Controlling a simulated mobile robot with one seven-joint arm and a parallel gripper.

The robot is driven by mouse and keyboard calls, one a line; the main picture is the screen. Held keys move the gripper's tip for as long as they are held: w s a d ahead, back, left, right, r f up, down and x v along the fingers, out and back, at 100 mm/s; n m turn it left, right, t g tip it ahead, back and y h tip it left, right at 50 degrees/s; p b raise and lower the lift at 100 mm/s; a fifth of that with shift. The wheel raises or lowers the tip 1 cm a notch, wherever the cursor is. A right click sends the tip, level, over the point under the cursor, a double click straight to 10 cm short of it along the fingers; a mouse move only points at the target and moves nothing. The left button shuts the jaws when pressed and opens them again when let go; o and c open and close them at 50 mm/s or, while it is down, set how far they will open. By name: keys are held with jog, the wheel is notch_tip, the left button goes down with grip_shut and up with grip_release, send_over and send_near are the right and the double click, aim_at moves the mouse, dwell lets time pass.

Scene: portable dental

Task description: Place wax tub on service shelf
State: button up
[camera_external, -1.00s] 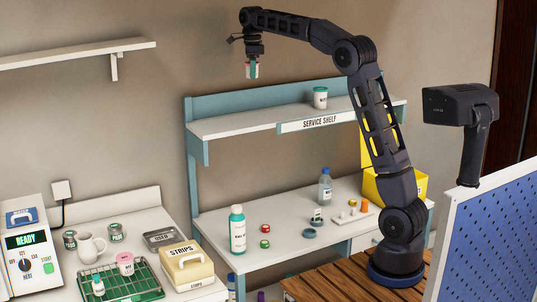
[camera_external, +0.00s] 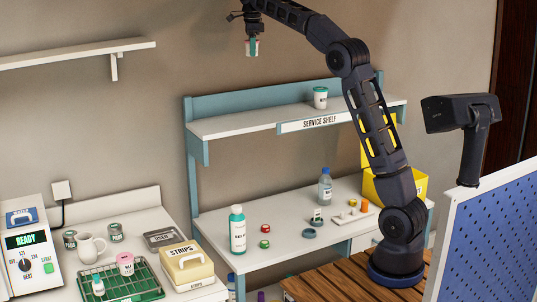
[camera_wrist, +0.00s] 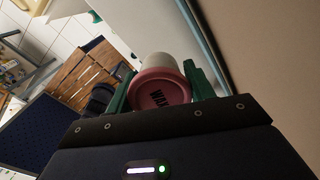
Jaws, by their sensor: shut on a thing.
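My gripper (camera_external: 251,47) is shut on the wax tub (camera_external: 253,49), high above the left part of the service shelf. In the wrist view, the wax tub (camera_wrist: 162,85) has a white body and a pink end marked WAX. It sits between the two green fingers of my gripper (camera_wrist: 162,88). The service shelf (camera_external: 235,125) is a white board with a blue-green back and a label on its front edge. Its left part is bare.
A STRIPS box (camera_external: 186,265) and a green rack (camera_external: 110,282) are at lower left. An empty wall shelf (camera_external: 75,53) hangs at upper left.

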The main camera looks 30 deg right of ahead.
jog(key=shift+r, duration=0.4)
jog(key=shift+s+d+r, duration=0.1)
jog(key=shift+s+d, duration=0.2)
jog(key=shift+s, duration=0.2)
jog(key=shift+s+d+r, duration=0.1)
jog(key=shift+s+d, duration=0.2)
jog(key=shift+s, duration=0.2)
jog(key=s+d+r+n, duration=0.1)
jog(key=s+d, duration=0.3)
jog(key=s, duration=0.5)
jog(key=n, duration=0.2)
send_over(297, 228)
notch_tip(297, 228, down, 48)
notch_tip(297, 228, down, 20)
jog(key=shift+w+f, duration=0.1)
jog(key=shift+f, duration=0.05)
jog(key=shift+f, duration=0.15)
jog(key=o, duration=0.7)
